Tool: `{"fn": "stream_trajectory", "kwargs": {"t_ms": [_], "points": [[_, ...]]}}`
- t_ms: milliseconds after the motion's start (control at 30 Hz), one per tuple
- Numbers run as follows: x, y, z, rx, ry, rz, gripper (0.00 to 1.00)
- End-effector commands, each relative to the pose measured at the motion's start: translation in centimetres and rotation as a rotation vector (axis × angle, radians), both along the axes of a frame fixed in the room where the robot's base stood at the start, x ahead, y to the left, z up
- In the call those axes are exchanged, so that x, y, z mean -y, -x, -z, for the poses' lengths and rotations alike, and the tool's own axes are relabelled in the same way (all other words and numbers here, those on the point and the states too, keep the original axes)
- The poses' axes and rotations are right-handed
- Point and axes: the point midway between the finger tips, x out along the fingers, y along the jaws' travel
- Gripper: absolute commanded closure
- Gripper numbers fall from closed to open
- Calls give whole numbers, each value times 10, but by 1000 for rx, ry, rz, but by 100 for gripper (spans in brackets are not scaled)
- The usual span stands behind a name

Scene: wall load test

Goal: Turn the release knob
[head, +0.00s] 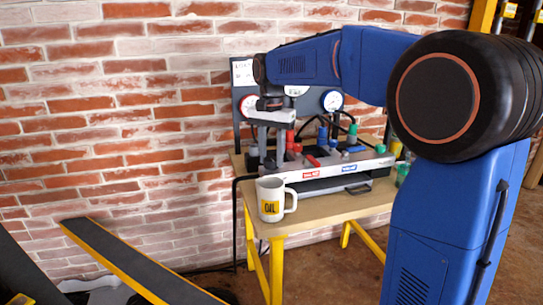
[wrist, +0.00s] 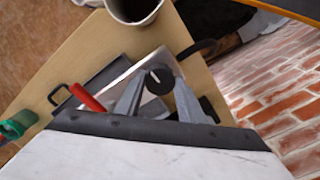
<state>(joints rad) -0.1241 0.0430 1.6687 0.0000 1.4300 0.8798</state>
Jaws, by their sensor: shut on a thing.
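The release knob (wrist: 158,78) shows in the wrist view as a small round black knob with a pale mark on its face. It sits between the two grey fingertips of my gripper (wrist: 159,86), which is shut on it. In the head view my gripper (head: 268,146) points down at the left end of the bench-top rig (head: 345,172). There the knob cannot be made out behind the gripper and rig parts.
A white mug (head: 271,200) marked OIL stands at the front left of the wooden table (head: 317,217); its rim shows in the wrist view (wrist: 134,12). A red lever (wrist: 88,98) lies left of my gripper. Gauges (head: 332,101) and a brick wall (head: 120,110) stand behind.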

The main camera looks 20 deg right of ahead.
Motion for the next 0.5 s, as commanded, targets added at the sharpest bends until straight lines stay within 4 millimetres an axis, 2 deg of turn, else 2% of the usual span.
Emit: {"fn": "stream_trajectory", "kwargs": {"t_ms": [267, 500], "points": [[0, 0, 0, 0, 0, -154, 87], [0, 0, 0, 0, 0, -373, 87]]}}
